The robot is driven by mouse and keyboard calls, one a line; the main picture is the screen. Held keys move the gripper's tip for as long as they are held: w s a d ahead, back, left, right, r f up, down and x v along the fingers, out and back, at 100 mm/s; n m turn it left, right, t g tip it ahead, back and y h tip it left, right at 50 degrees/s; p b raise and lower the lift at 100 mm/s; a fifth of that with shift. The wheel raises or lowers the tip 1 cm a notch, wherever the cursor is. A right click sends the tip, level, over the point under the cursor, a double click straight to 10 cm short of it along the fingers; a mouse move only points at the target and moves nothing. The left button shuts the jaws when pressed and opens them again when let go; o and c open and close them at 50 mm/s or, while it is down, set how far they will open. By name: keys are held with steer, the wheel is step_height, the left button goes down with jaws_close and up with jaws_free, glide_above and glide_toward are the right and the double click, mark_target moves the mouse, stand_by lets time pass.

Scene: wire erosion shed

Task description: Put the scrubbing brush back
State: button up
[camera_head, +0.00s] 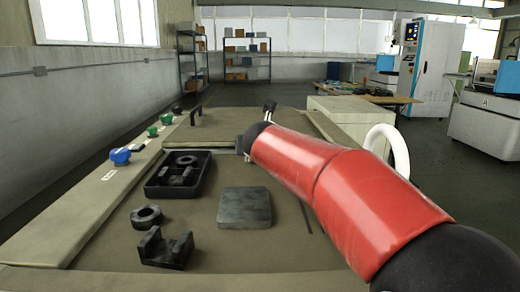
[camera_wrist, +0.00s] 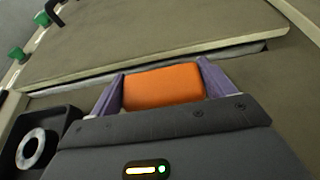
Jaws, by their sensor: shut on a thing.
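In the wrist view my gripper (camera_wrist: 161,70) has its two purple fingers shut on an orange block-shaped thing (camera_wrist: 163,87), which looks to be the scrubbing brush. The fingers press on its left and right sides; any bristles are hidden. Beyond it lie a dark gap and the edge of a raised tan panel (camera_wrist: 160,40). In the head view my red arm reaches over the bench from the right, and the brush is not visible there. No clear holder for the brush can be made out.
A black tray (camera_head: 204,183) holds dark parts; it also shows in the wrist view (camera_wrist: 70,118). A blue knob (camera_head: 120,156) sits on the left rail.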

steer(key=shift+f, duration=0.2)
steer(key=o, duration=1)
steer(key=shift+r, duration=0.25)
steer(key=shift+s+r, duration=0.1)
steer(key=shift+s, duration=0.15)
steer(key=v, duration=1.1)
steer(key=shift+s+r, duration=0.1)
steer(key=shift+s, duration=0.15)
